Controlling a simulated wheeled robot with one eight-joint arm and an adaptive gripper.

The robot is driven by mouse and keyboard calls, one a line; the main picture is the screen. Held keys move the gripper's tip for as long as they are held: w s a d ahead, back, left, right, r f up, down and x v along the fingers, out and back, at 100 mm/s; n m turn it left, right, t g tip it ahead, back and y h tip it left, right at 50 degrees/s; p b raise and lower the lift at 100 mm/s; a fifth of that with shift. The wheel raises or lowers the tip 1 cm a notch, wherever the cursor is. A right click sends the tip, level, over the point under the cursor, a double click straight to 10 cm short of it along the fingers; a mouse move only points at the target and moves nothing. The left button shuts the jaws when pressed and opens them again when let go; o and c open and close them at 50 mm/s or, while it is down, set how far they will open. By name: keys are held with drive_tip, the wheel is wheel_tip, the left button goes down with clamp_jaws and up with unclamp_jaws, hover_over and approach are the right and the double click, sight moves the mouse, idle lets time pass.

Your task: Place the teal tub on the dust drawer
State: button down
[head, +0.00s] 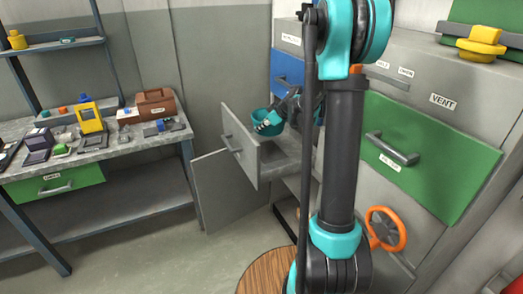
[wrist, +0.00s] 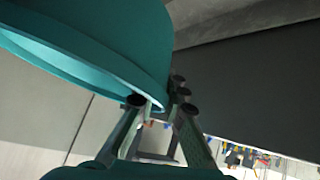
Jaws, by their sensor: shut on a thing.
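The teal tub (head: 261,118) is at the open grey drawer (head: 239,146), near the top of its front panel. This drawer's label cannot be read, so I cannot tell by name that it is the dust drawer. My gripper (head: 272,123) is shut on the tub's wall at the rim. In the wrist view the tub (wrist: 105,35) fills the upper left, tilted in the picture, with my gripper's fingertips (wrist: 158,104) at its rim. The tub appears above the drawer's inside; whether it touches the drawer is hidden.
A blue drawer (head: 288,70) is just above the open one. A green drawer (head: 428,150) with a handle and an orange handwheel (head: 386,229) are to the right. A cluttered workbench (head: 95,152) stands left. A cabinet door (head: 222,190) hangs open below the drawer.

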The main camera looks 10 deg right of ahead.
wheel_tip(320, 180, down, 12)
drive_tip(key=shift+f, duration=0.1)
drive_tip(key=c, duration=1.6)
unclamp_jaws()
drive_tip(key=v, duration=1.1)
drive_tip(key=s+f+m+g+h, duration=0.1)
drive_tip(key=s+m+h, duration=0.1)
drive_tip(key=s, duration=0.8)
drive_tip(key=s+m+h, duration=0.2)
drive_tip(key=s+m, duration=0.3)
drive_tip(key=s, duration=0.6)
drive_tip(key=s+d+f+m+g+h, duration=0.1)
drive_tip(key=s+m, duration=0.3)
drive_tip(key=s, duration=0.6)
drive_tip(key=shift+s+d+f+g+h, duration=0.1)
drive_tip(key=shift+s+f+g+h, duration=0.25)
drive_tip(key=shift+h, duration=0.25)
